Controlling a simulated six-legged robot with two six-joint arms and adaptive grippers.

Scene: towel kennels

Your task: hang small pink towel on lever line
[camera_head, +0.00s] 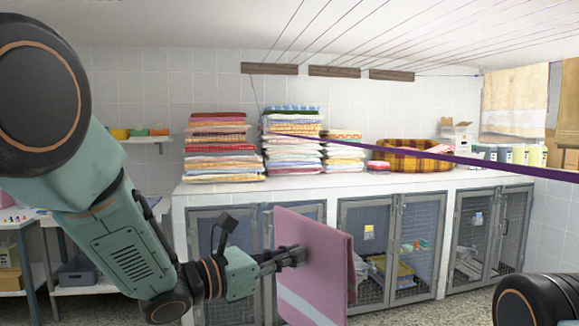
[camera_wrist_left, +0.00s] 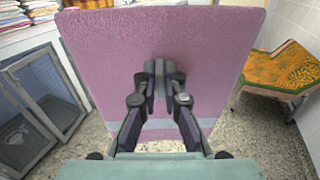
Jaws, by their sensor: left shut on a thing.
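The small pink towel (camera_head: 315,265), with a pale stripe low down, hangs from my left gripper (camera_head: 297,256) in front of the kennels. In the left wrist view the towel (camera_wrist_left: 225,60) spreads flat across the middle. The left gripper's fingers (camera_wrist_left: 163,85) are closed together on it there. A purple line (camera_head: 450,160) crosses the head view, thickening towards the right; it passes above the towel, apart from it. I cannot tell if this is the lever line. Thin lines (camera_head: 395,32) run overhead from wooden wall blocks (camera_head: 335,72). My right gripper is out of view.
Stacks of folded towels (camera_head: 292,140) and a plaid basket (camera_head: 410,155) stand on the counter above mesh-door kennels (camera_head: 385,250). Beige towels (camera_head: 515,100) hang at the right. An orange-green topped table (camera_wrist_left: 285,70) shows in the left wrist view. The speckled floor (camera_wrist_left: 245,135) nearby looks clear.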

